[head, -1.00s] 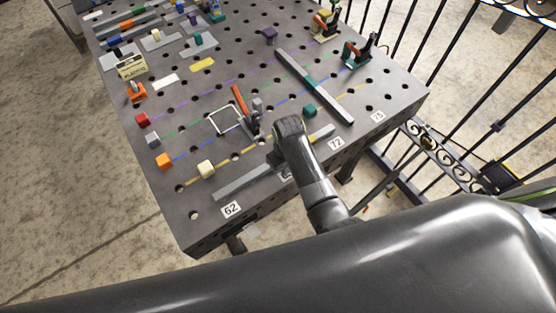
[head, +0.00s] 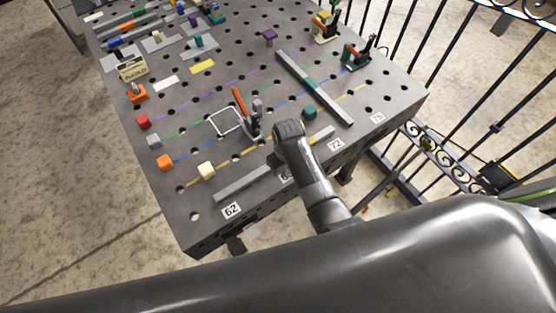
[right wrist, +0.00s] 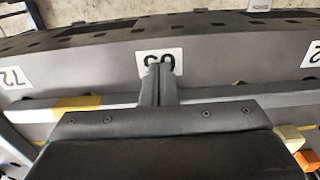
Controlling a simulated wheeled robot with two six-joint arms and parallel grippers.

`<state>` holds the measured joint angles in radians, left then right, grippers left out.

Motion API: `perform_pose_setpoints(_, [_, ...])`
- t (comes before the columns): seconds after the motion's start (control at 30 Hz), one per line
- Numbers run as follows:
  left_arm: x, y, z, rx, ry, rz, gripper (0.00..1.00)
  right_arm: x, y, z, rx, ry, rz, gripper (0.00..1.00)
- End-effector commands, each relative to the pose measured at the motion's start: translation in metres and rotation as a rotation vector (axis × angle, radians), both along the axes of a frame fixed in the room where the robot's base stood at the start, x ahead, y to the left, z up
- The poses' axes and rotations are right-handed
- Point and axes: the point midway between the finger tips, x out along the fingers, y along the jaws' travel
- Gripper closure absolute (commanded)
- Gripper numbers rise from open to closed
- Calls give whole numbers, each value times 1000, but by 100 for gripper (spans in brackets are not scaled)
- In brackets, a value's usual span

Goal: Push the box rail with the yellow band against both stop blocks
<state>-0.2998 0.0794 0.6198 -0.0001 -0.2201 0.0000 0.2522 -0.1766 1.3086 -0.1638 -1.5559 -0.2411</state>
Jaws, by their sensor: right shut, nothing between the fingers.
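The box rail (head: 243,183) is a long grey bar lying near the front edge of the table. In the right wrist view the rail (right wrist: 220,98) runs across the picture, with its yellow band (right wrist: 78,103) left of the fingers; my arm hides the band in the head view. My right gripper (head: 276,160) is shut and empty, pointing down at the rail; its fingers (right wrist: 158,72) overlap the rail by a number label. I cannot tell whether they touch it. A cream block (head: 206,170) and a teal block (head: 309,112) stand behind the rail, apart from it. My left gripper is out of view.
A toggle clamp with an orange handle (head: 240,101) stands behind my right gripper. A second rail with a teal band (head: 324,97) lies to the right. Red (head: 142,121), grey (head: 153,141) and orange (head: 166,162) blocks line the left side. Black railings stand beyond the table.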

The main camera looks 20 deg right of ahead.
Motion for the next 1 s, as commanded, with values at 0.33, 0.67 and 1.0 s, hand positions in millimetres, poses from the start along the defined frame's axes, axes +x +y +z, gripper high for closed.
perform_pose_setpoints(0.33, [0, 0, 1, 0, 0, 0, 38, 0, 0, 0, 0, 0, 0, 100])
perform_pose_setpoints(0.67, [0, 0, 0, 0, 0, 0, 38, 2, 1, 0, 0, 0, 0, 100])
perform_pose_setpoints(1.0, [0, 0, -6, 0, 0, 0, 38, 14, 5, -1, 0, 0, 1, 100])
